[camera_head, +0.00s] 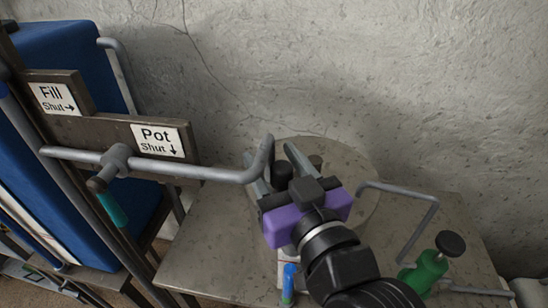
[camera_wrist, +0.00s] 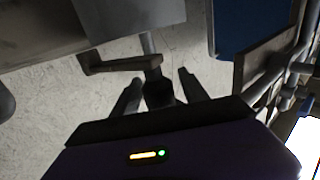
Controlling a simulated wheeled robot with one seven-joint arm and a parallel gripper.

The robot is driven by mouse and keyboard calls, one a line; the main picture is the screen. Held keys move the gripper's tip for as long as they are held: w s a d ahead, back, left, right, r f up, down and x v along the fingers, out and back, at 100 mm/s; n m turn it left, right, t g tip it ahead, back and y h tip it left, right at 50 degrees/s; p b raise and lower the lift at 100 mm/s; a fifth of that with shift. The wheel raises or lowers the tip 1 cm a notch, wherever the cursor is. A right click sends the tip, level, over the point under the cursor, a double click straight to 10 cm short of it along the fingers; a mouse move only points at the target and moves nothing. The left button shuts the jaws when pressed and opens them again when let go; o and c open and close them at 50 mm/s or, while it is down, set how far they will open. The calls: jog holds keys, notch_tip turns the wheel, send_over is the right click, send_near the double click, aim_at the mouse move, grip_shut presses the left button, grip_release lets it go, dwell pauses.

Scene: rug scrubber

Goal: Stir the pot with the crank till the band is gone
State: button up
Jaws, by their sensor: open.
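The pot (camera_head: 355,165) is a round, pale grey drum on the bench, partly hidden behind my gripper. My gripper (camera_head: 278,158), with a purple body, is over the pot with its two fingers apart. A dark upright grip (camera_head: 283,174), apparently the crank's handle, stands between the fingers. In the wrist view, the crank arm (camera_wrist: 115,65) runs to a dark grip (camera_wrist: 158,92) lying between the open fingers (camera_wrist: 158,88). I cannot tell whether either finger touches it. I cannot make out the band.
A grey pipe (camera_head: 200,171) below the "Pot" sign (camera_head: 157,140) ends close to my gripper's left finger. A bent rod (camera_head: 408,190) and a green part with a black knob (camera_head: 428,270) are at right. A blue tank (camera_head: 65,100) stands left. Bare bench (camera_head: 205,250) lies front left.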

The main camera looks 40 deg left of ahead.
grip_shut()
dwell(1.4)
